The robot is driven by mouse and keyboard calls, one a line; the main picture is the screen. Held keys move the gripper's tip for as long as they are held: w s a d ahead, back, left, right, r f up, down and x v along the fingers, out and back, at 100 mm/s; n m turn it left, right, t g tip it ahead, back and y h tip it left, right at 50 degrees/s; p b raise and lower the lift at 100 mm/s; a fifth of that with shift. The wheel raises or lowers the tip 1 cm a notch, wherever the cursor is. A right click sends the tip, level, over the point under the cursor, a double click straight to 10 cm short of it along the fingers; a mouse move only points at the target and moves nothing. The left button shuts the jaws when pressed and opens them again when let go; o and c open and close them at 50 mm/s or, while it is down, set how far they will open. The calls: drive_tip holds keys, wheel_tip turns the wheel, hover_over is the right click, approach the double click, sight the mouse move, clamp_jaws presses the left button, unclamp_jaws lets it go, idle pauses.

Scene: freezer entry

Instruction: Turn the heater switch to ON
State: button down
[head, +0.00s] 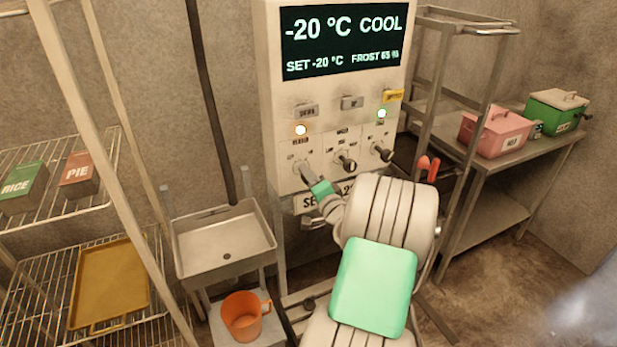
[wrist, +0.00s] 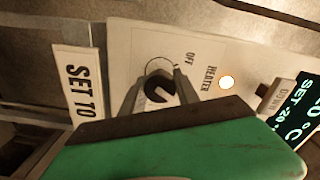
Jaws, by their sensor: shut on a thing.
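The heater switch is a black round knob (wrist: 158,88) on the white control panel (head: 275,95). In the wrist view it sits between the two grey fingers of my gripper (wrist: 156,92), which is shut on it. The OFF label (wrist: 190,58) and HEATER label (wrist: 208,78) show beside it. An ON label is not readable, and the knob's exact pointing is hard to tell. In the head view my gripper (head: 304,170) reaches the leftmost switch and hides it. The lamp (head: 301,130) above that switch glows warm white.
Two more knobs, a middle one (head: 347,163) and a right one (head: 382,153), sit close by on the panel. The display (head: 340,42) reads -20 °C COOL. A sink (head: 225,250) stands lower left, a wire rack (head: 110,215) farther left, and a steel table (head: 485,170) right.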

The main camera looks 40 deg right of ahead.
drive_tip(key=shift+m, duration=0.6)
drive_tip(key=c, duration=0.9)
unclamp_jaws()
drive_tip(key=b+v, duration=0.2)
drive_tip(key=v, duration=0.6)
